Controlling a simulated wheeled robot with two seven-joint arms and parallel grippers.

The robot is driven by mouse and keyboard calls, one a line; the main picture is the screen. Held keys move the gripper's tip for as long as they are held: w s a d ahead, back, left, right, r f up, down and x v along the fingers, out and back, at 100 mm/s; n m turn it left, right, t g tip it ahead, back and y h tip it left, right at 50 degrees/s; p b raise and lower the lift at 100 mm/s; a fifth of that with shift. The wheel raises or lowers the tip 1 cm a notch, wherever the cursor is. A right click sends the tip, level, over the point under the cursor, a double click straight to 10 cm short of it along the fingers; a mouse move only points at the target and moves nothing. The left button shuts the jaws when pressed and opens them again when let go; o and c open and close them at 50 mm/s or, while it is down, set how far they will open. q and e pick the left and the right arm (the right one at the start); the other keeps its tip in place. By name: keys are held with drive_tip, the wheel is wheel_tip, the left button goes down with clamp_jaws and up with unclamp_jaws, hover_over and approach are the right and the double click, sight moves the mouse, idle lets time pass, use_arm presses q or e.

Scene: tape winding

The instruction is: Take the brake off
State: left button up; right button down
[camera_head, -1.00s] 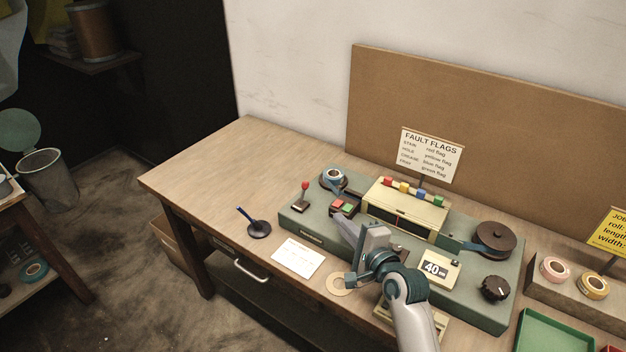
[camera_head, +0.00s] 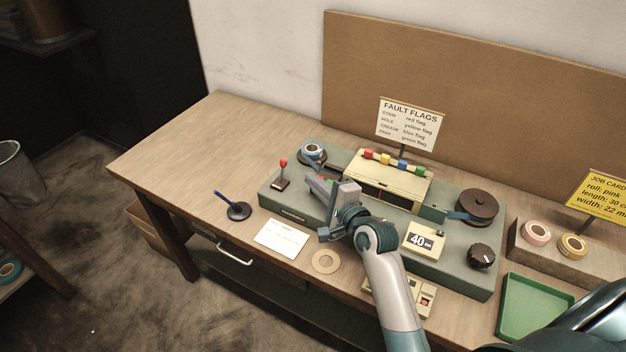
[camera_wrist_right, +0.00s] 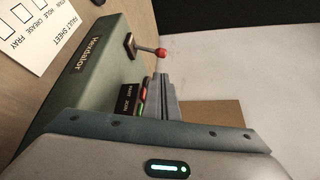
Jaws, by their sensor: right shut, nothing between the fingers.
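A lever with a red knob (camera_head: 283,163) stands on a dark base at the left end of the green winding machine (camera_head: 290,208). It also shows in the right wrist view (camera_wrist_right: 160,52), just beyond my fingertips. I take it for the brake, though no label on it is readable. My right gripper (camera_head: 312,180) is shut and empty, over the machine's button area to the right of the lever. In the right wrist view its closed fingers (camera_wrist_right: 164,78) point toward the red knob, and the green and red buttons (camera_wrist_right: 141,98) lie beside them. My left gripper is not in view.
The cream housing with coloured flags (camera_head: 390,185) stands right of the gripper. A pen in a round stand (camera_head: 238,210) and a white sheet (camera_head: 281,237) lie in front. The table's left part is clear.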

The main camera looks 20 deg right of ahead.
sight(282, 171)
drive_tip(key=p+x, duration=0.1)
drive_tip(key=x, duration=0.7)
drive_tip(key=shift+w+a+p, duration=0.1)
drive_tip(key=shift+w+p, duration=0.1)
drive_tip(key=shift+p, duration=0.15)
